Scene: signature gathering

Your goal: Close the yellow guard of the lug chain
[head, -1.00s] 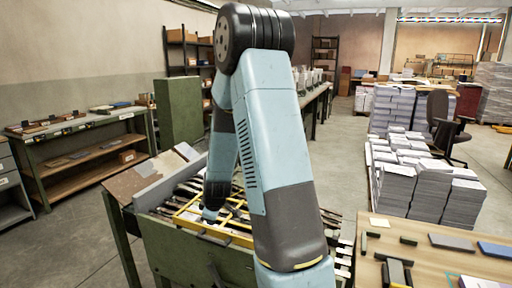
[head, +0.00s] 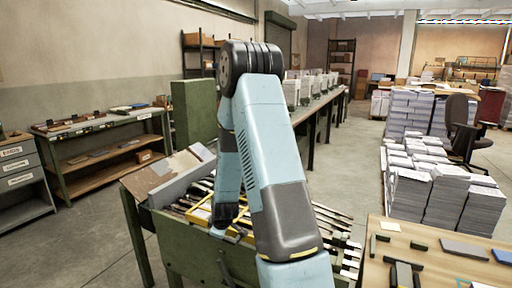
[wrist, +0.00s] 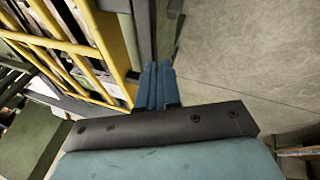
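The yellow guard (head: 199,217), a frame of thin bars, lies over the lug chain area of the green machine (head: 185,246) in the head view. My arm covers much of it, and I cannot tell whether it is fully down. In the wrist view the guard's yellow edge bar and cross bars (wrist: 117,52) fill the upper left. My gripper (wrist: 157,72) has its blue fingers together, with nothing visible between them. They are just right of the guard's edge bar, beside a grey-green machine edge; contact is unclear. In the head view the fingertips are hidden.
A wooden worktable (head: 440,235) with small tools stands close on the right. Paper stacks (head: 440,195) and an office chair (head: 462,125) are behind it. A green shelf bench (head: 105,135) stands at the left wall. Open floor (head: 85,235) lies left of the machine.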

